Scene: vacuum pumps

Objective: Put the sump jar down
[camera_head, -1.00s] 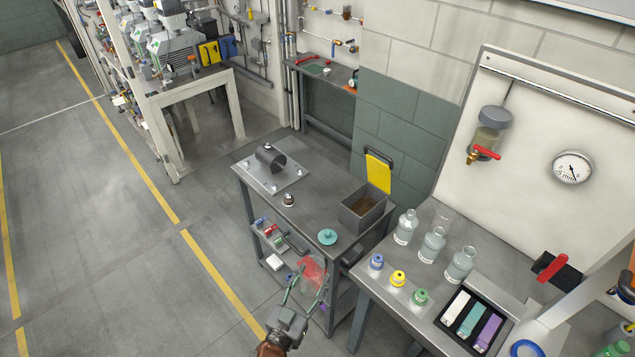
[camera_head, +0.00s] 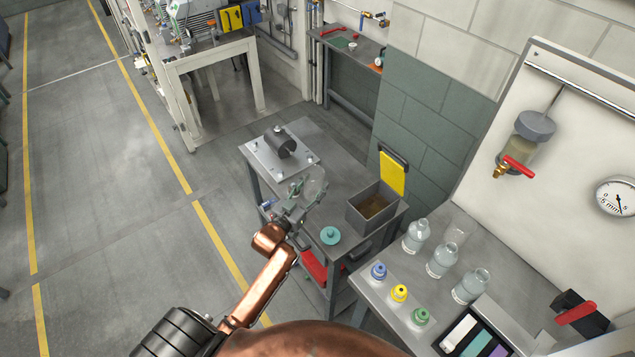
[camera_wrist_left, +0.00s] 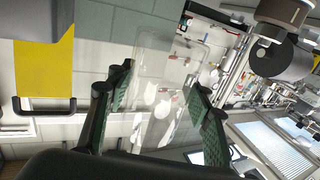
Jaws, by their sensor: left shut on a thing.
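The sump jar (camera_head: 316,183) is a clear, see-through vessel above the left part of the grey cart top (camera_head: 345,186), just in front of the metal plate with the dark cylinder. My left gripper (camera_head: 305,192) is shut around it. In the left wrist view the jar (camera_wrist_left: 172,70) stands out between the green-padded fingers of my left gripper (camera_wrist_left: 160,98). Whether its base touches the cart top is unclear. My right gripper is in neither view.
The metal plate (camera_head: 262,157) with the dark cylinder (camera_head: 281,143) lies behind the jar. A teal lid (camera_head: 330,236) is at the cart's front. A grey bin (camera_head: 366,217) with brown contents stands right. Glass bottles (camera_head: 441,260) stand on the bench. Bare cart top shows between jar and bin.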

